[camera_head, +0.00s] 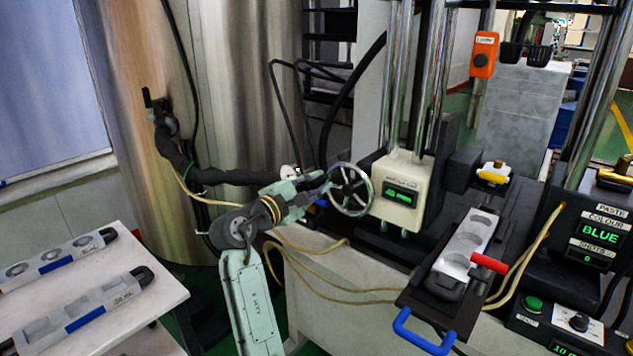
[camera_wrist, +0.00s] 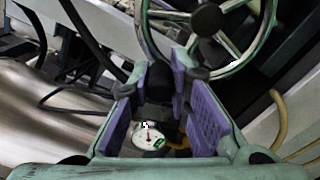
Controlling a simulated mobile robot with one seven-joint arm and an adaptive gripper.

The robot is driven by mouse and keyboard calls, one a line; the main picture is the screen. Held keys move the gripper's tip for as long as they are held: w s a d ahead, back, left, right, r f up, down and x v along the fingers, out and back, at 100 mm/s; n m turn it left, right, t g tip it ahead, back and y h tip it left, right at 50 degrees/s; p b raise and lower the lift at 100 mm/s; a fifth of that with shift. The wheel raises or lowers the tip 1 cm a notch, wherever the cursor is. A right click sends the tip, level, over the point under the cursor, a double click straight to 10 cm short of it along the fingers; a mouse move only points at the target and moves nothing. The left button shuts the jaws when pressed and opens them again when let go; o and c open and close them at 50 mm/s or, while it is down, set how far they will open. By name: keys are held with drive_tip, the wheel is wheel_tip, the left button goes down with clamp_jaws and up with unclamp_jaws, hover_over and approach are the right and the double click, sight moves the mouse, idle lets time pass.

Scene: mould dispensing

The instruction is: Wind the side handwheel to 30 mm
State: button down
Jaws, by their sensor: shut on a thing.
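The side handwheel (camera_head: 366,200), a round metal wheel with spokes, stands at the left side of a pale readout box (camera_head: 410,170). The box's lit green display (camera_head: 400,194) is too small to read surely. My gripper (camera_head: 325,187) is at the wheel's left edge. In the wrist view the handwheel (camera_wrist: 207,73) fills the top, with its dark hub in the middle. My gripper (camera_wrist: 165,84) has its purple pads on either side of a dark part at the wheel's lower left rim. It is shut on the handwheel; the exact contact is partly hidden.
A mould tray (camera_head: 462,255) with round cavities sits right of the wheel, by a red handle (camera_head: 489,263) and a blue handle (camera_head: 423,332). A white table (camera_head: 90,290) with two more moulds is at left. Yellow hoses (camera_head: 330,290) hang below my arm.

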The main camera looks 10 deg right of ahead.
idle(0.4)
drive_tip(key=c, duration=1.5)
unclamp_jaws()
drive_tip(key=v, duration=1.2)
drive_tip(key=shift+s, duration=0.1)
drive_tip(key=shift+f, duration=0.15)
